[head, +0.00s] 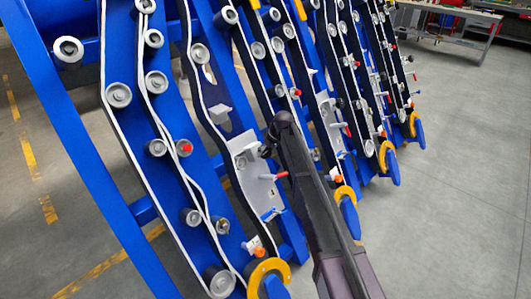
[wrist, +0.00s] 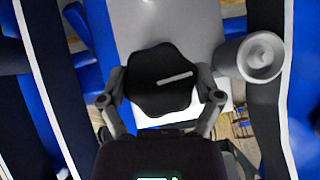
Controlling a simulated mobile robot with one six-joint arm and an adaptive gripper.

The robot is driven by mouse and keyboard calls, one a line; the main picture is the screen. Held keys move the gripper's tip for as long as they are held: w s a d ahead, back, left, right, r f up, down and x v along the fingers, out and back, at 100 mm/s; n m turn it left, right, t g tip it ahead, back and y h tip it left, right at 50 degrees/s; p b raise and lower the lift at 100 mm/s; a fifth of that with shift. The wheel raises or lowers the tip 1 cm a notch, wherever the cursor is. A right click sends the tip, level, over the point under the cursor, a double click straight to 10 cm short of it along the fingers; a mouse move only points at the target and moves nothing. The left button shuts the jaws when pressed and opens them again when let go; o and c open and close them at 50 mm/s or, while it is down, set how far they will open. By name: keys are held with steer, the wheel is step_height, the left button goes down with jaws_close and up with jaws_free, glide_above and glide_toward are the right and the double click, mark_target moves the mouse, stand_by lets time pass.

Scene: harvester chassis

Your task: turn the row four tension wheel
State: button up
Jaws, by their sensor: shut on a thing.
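A black lobed hand wheel (wrist: 160,78) with a pale bar mark on its face sits in the middle of the wrist view, in front of a grey plate (wrist: 165,22). My gripper (wrist: 162,90) has one finger on each side of the wheel, shut on its rim. In the head view my gripper (head: 268,149) is beside a grey plate on one of the belted rows. There my dark arm and gripper mostly hide the wheel. The frames do not show the row's number.
A grey roller (wrist: 260,57) stands close to the right of the wheel, beside a white-edged belt. In the head view, blue rows with several rollers and belts crowd around my arm. A red handle (head: 275,176) sticks out just below my gripper. Open floor (head: 450,190) lies at right.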

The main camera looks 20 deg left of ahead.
steer(key=m+g+y+b, duration=0.1)
steer(key=m, duration=0.1)
steer(key=m+g+y+b, duration=0.1)
steer(key=shift+f+m+g, duration=0.2)
steer(key=shift+m+g, duration=0.2)
steer(key=shift+m+g+y+b, duration=0.5)
steer(key=shift+m+y+b, duration=0.3)
steer(key=shift+m+b, duration=0.35)
steer(key=shift+s+r+m+g+y+b, duration=0.1)
steer(key=shift+m+g+y+b, duration=0.3)
steer(key=shift+m, duration=0.35)
steer(key=o, duration=0.9)
steer(key=shift+r, duration=0.15)
